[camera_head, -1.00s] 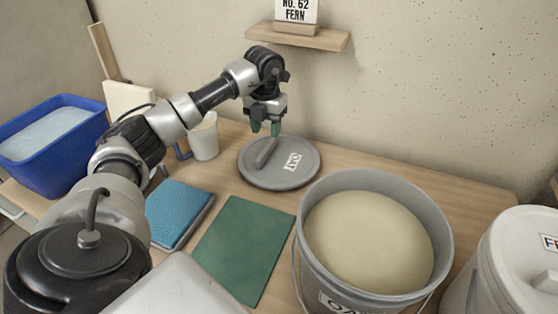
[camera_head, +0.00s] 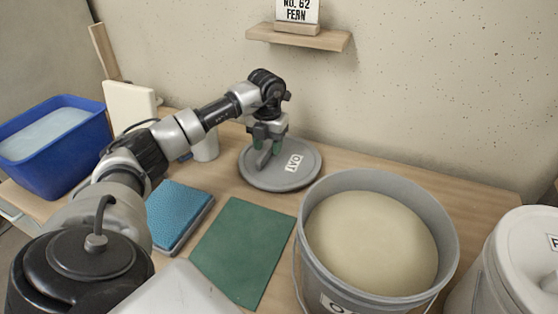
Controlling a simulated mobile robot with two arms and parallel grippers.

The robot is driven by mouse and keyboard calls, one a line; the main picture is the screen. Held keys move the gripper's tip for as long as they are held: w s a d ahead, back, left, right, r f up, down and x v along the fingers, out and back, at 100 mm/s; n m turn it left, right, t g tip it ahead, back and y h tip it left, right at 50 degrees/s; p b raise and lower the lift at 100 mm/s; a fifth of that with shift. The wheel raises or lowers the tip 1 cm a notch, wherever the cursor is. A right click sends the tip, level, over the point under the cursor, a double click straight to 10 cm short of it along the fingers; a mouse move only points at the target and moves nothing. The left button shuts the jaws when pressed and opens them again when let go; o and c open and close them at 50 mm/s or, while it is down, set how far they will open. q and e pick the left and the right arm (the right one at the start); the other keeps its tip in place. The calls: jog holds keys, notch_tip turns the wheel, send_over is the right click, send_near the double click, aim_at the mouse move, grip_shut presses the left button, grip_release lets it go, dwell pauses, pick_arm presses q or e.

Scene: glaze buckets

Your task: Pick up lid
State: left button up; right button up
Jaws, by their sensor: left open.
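My left gripper (camera_head: 267,147) is open, pointing down at the lid's handle (camera_head: 264,159). Its fingertips are around or just above the handle's far end; I cannot tell whether they touch it. The open grey bucket (camera_head: 450,225) with cream-coloured glaze stands right of the mat. My right gripper is not in view.
A green mat (camera_head: 241,250) and a blue sponge (camera_head: 178,212) lie in front of the lid. A white cup (camera_head: 206,147) stands behind my left arm, and a blue tub (camera_head: 88,150) at the left. A lidded white bucket (camera_head: 515,265) is at the right. A wall shelf (camera_head: 300,37) hangs above.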

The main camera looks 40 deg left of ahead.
aim_at(268, 164)
pick_arm(q)
jog(key=shift+f, duration=0.1)
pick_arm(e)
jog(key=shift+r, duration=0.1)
pick_arm(q)
grip_shut()
dwell(0.3)
jog(key=shift+r, duration=0.45)
notch_tip(268, 164, up, 4)
jog(key=shift+r+p, duration=0.1)
jog(key=shift+p, duration=0.5)
jog(key=s+d+r+p, duration=0.1)
jog(key=s+d+r, duration=0.5)
jog(key=s, duration=0.3)
jog(key=shift+d+r, duration=0.2)
jog(key=shift+d, duration=0.6)
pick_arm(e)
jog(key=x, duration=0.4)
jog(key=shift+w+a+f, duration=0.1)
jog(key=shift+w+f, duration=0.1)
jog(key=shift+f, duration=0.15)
